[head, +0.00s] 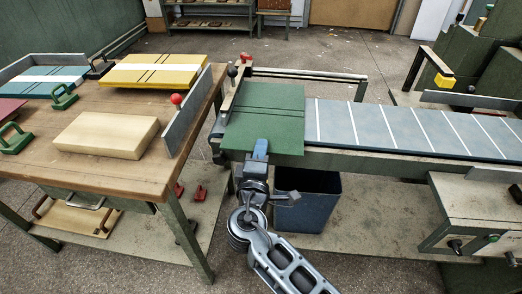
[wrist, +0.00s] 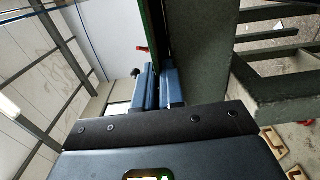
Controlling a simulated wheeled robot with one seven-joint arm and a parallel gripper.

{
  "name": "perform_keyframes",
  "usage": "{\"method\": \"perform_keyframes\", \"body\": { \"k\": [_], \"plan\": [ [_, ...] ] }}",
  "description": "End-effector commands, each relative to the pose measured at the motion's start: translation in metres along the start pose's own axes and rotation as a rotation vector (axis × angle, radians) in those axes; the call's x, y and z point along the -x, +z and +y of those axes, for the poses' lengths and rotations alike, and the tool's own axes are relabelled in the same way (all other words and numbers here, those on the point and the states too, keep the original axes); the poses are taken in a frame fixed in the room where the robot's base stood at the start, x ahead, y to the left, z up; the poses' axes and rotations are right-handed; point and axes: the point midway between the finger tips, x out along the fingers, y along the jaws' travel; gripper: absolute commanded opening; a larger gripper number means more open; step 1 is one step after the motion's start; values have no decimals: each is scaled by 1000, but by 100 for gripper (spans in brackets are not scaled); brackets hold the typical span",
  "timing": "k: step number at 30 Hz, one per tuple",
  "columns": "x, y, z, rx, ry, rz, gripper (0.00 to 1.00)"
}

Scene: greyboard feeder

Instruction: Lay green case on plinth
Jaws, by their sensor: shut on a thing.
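The green case (head: 262,118) is a flat green board with two dark lines near its far edge. It lies flat at the left end of the feeder bed in the head view, its front edge reaching past the bed's front. My gripper (head: 261,150) is shut on that front edge, with its blue fingers. In the wrist view the fingers (wrist: 159,85) pinch the case's thin edge (wrist: 151,30). I cannot tell whether the case touches the bed. The plinth seems to be the pale wooden block (head: 107,134) on the workbench at left, with nothing on it.
The feeder bed (head: 405,129) with white stripes runs right. A grey upright plate (head: 187,110) with a red knob stands on the bench (head: 60,165) between block and feeder. A yellow case (head: 152,71), a teal case (head: 45,80) and green clamps lie around the block. A dark bin (head: 308,203) stands below.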

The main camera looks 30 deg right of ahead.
Motion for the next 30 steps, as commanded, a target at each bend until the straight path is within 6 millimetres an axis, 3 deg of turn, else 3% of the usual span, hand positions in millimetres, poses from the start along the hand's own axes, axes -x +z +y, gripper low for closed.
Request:
{"method": "perform_keyframes", "body": {
  "k": [8, 17, 30],
  "plan": [
    [0, 0, 26, -1, -1, 0, 0],
    [1, 0, 26, 0, 0, 1, 0],
    [53, 0, 46, 1, 0, 2, 0]
  ]
}}
